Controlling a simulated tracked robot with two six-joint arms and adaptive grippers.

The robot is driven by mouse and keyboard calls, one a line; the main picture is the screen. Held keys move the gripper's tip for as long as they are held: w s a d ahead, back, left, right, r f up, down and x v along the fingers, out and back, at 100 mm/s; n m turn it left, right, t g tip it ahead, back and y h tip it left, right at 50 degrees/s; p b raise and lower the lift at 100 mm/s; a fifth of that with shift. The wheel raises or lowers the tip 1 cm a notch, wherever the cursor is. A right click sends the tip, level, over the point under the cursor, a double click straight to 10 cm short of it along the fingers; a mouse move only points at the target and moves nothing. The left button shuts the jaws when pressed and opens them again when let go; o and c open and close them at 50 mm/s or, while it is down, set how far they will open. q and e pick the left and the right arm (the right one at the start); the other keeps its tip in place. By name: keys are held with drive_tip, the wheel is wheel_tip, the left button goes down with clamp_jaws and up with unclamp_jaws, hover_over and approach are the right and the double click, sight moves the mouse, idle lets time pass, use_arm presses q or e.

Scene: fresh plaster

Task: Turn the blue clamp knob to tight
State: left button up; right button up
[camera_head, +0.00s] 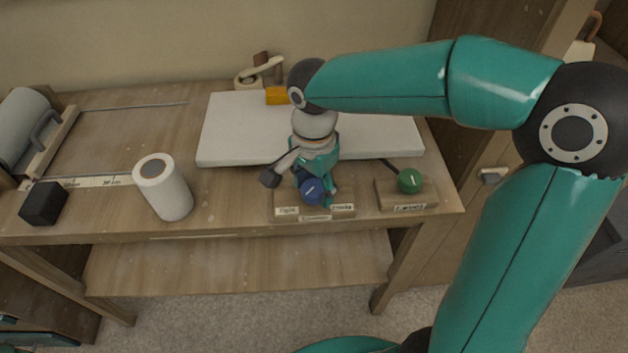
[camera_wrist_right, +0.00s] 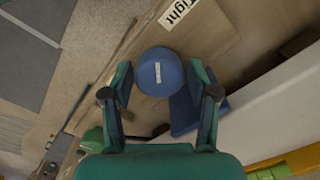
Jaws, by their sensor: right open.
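The blue clamp knob (camera_head: 311,191), a round knob with a short white line on top, sits on a small wooden base (camera_head: 314,210) at the bench's front edge. The base has a "Tight" label (camera_head: 287,211) on the left and another (camera_head: 341,208), apparently "Loose", on the right. My right gripper (camera_head: 316,184) is open at the knob. In the right wrist view, its fingers (camera_wrist_right: 160,76) stand either side of the blue knob (camera_wrist_right: 159,70), with narrow gaps. The "Tight" label (camera_wrist_right: 178,11) shows above it. My left gripper is not in view.
A green knob (camera_head: 410,180) on its own base stands to the right. A white board (camera_head: 230,133) lies behind. A white roll (camera_head: 163,187) and a black block (camera_head: 43,203) stand left. A blue block (camera_wrist_right: 186,112) sits beside the knob in the wrist view.

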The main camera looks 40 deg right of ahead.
sight(314, 187)
wheel_tip(314, 187, up, 12)
idle(0.6)
drive_tip(key=shift+f, duration=0.1)
